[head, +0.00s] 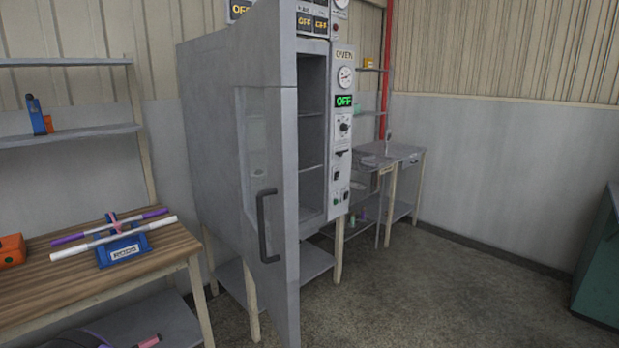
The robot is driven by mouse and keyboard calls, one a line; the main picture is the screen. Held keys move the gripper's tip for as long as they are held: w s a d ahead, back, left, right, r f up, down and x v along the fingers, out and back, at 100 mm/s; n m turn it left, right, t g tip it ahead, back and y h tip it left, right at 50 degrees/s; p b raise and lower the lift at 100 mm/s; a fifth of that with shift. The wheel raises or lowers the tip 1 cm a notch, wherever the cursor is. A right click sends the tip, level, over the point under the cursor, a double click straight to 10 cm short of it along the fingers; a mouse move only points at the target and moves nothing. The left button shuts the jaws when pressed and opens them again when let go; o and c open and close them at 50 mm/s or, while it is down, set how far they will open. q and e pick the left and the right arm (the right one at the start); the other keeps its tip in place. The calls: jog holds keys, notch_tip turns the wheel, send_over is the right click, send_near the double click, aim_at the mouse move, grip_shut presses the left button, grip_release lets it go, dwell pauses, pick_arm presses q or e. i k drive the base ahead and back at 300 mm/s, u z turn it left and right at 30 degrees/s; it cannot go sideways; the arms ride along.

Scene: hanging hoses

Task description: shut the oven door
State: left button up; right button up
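The grey oven (215,130) stands in the middle of the head view on a stand with pale legs. Its door (290,190) is open and swung out toward me, seen nearly edge-on, with a glass pane and a dark handle (265,226) on its face. Behind the door the shelved inside (312,140) shows through a tall gap. The control panel (344,125) right of the opening has a dial and a green display reading OFF. Neither of my grippers is in view.
A wooden table (90,275) at the left holds white and purple rods on a blue holder (123,250) and an orange object (12,250). A metal bench (402,155) stands behind the oven. A green cabinet (600,265) is at the right edge. The floor (440,300) between is clear.

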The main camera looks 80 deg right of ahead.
aim_at(261, 45)
jog(key=z, duration=2.35)
jog(key=i, duration=1.65)
